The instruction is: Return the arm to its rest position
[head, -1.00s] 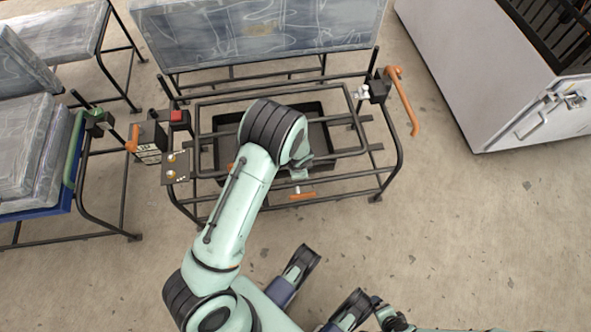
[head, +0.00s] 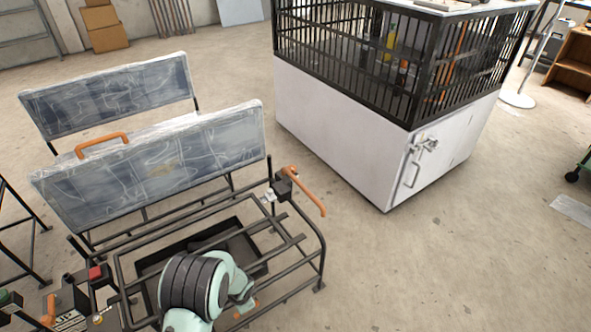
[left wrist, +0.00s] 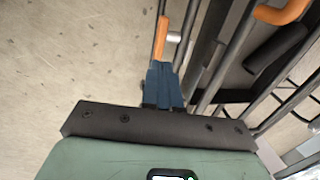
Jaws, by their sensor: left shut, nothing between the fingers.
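My left arm comes into the head view at the bottom, its black-ringed joint over the near part of a black tube frame (head: 310,262). Its gripper cannot be made out there. In the left wrist view my left gripper (left wrist: 163,68) shows its blue fingers together, with nothing held between them. An orange lever (left wrist: 163,36) on the frame lies just beyond the fingertips; whether they touch is unclear. My right gripper is out of view.
A black tray (head: 235,242) sits inside the frame. Plastic-wrapped seat panels (head: 160,165) stand behind it. A white cabinet (head: 335,140) with a black cage stands at the back right. An orange handle (head: 310,190) sticks out at the frame's right.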

